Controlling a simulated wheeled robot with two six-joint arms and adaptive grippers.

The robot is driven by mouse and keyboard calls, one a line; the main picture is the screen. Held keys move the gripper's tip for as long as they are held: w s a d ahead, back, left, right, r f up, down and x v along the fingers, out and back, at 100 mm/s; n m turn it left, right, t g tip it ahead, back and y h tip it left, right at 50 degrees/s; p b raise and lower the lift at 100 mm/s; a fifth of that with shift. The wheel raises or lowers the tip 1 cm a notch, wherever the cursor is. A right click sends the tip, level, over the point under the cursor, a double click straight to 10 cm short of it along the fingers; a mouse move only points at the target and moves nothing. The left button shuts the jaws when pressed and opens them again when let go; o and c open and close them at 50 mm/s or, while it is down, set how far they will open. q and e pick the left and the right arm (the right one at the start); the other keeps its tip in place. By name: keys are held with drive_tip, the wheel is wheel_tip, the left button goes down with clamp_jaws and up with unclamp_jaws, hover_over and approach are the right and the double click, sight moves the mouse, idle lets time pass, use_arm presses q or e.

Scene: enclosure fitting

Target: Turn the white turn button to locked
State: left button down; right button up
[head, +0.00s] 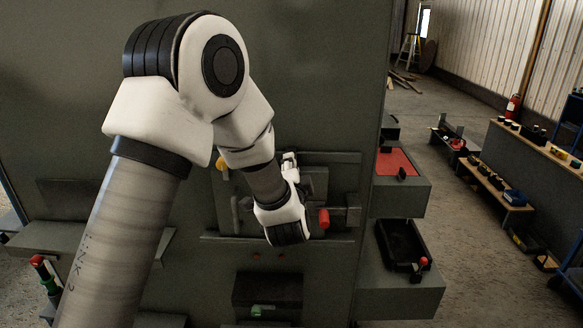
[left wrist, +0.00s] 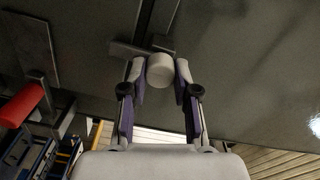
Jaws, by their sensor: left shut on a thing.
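The white turn button (left wrist: 160,70) shows in the left wrist view as a pale round knob between my fingertips. A dark flat bar (left wrist: 128,50) lies behind it against the grey-green panel. My left gripper (left wrist: 160,80) is shut on the button, one finger on each side. In the head view my left gripper (head: 290,160) is at the middle of the enclosure front, partly hidden by my own wrist. I cannot make out the button itself there. Its turned position relative to any locked mark cannot be told. My right gripper is in neither view.
A red handle (head: 324,218) sticks out close to the right of my wrist; a red cylinder (left wrist: 20,105) shows in the wrist view. A yellow knob (head: 221,163) is to the left. A red-topped shelf (head: 412,190) and a black tray (head: 385,240) stand out at right.

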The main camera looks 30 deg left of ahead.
use_arm(q)
drive_tip(key=shift+f, duration=0.15)
drive_tip(key=c, duration=1)
unclamp_jaws()
drive_tip(key=shift+o, duration=0.7)
drive_tip(key=shift+a, duration=0.2)
drive_tip(key=v, duration=1.2)
drive_tip(key=shift+w, duration=0.1)
